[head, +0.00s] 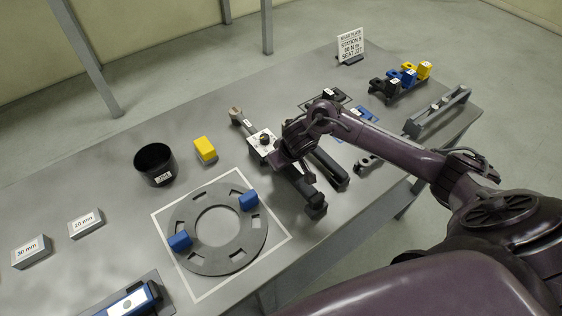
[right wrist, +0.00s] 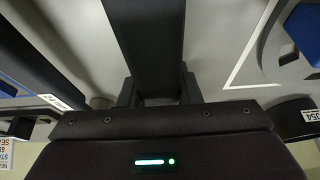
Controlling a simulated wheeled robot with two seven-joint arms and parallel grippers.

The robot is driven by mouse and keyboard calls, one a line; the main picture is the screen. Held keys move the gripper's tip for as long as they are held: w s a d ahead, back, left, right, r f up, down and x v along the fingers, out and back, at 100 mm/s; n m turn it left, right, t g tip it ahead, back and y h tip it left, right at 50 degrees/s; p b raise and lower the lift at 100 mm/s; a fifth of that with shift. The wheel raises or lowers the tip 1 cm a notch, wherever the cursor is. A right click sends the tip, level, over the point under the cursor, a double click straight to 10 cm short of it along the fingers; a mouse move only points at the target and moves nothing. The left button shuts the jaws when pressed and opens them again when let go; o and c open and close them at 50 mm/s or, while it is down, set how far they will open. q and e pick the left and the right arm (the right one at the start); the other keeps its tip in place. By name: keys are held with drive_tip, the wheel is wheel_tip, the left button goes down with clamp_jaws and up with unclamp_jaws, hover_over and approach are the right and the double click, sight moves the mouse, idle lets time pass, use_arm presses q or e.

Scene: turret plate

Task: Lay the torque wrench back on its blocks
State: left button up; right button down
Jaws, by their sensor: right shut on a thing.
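The torque wrench shows as a long dark handle (head: 300,186) with a grey round end (head: 236,114) at the far left of the same line, in the middle of the table. My right gripper (head: 280,158) is shut on it from above. In the right wrist view the dark handle (right wrist: 148,45) runs up from between the fingers. A pale square part with a black knob (head: 263,141) sits by the gripper. A dark piece (head: 316,211) is at the handle's near end. Whether the wrench touches any support is unclear. My left gripper is out of view.
A ring plate (head: 190,215) with blue clamps lies left of the wrench. Beyond are a black cup (head: 154,163) and a yellow block (head: 205,149). Another dark bar (head: 329,166) lies close right. A grey rack (head: 437,112) and coloured blocks (head: 400,79) stand farther right.

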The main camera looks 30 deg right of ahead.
drive_tip(key=shift+w+r, duration=0.1)
drive_tip(key=c, duration=1)
unclamp_jaws()
drive_tip(key=shift+o, duration=0.2)
drive_tip(key=shift+s+f, duration=0.25)
wheel_tip(320, 180, up, 5)
drive_tip(key=p, duration=0.6)
drive_tip(key=shift+w+r, duration=0.1)
drive_tip(key=shift+r, duration=0.05)
drive_tip(key=shift+r+p, duration=0.95)
drive_tip(key=shift+r, duration=0.1)
drive_tip(key=shift+f, duration=0.1)
